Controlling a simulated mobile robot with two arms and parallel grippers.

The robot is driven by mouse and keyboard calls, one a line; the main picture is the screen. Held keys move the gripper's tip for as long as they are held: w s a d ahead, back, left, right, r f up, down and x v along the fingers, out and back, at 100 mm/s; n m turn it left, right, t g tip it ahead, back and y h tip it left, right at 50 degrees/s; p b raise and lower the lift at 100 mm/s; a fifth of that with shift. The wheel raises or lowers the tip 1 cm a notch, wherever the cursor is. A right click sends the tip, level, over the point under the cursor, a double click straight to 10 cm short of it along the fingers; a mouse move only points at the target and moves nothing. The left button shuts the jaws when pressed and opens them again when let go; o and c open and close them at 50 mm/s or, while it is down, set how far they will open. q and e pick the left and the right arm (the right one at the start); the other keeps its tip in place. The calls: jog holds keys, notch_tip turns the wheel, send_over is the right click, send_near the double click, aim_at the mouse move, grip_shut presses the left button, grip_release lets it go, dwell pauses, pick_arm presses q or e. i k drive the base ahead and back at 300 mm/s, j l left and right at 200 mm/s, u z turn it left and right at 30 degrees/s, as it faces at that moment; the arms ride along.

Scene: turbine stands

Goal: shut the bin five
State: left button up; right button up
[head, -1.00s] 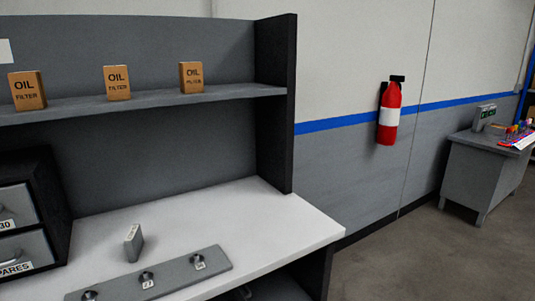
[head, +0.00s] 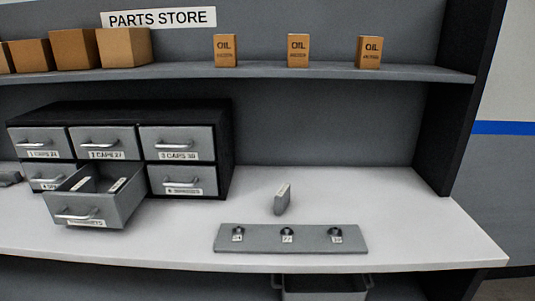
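The black bin cabinet (head: 165,113) stands on the white worktop at the left. It has two rows of grey drawers with metal handles and white labels. The middle drawer of the lower row, bin five (head: 112,206), is pulled well out toward me, and its open top and inner divider show. The other drawers, such as bin three (head: 178,144), look shut. The label on the open drawer is too small to read. Neither of my grippers is in view.
A grey strip with several round knobs (head: 290,245) lies near the front edge. Oil filter boxes (head: 298,50) and plain cartons (head: 124,47) stand on the shelf. A grey tub (head: 325,288) is below the worktop.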

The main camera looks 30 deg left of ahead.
aim_at(101, 209)
jog(key=u, duration=2.3)
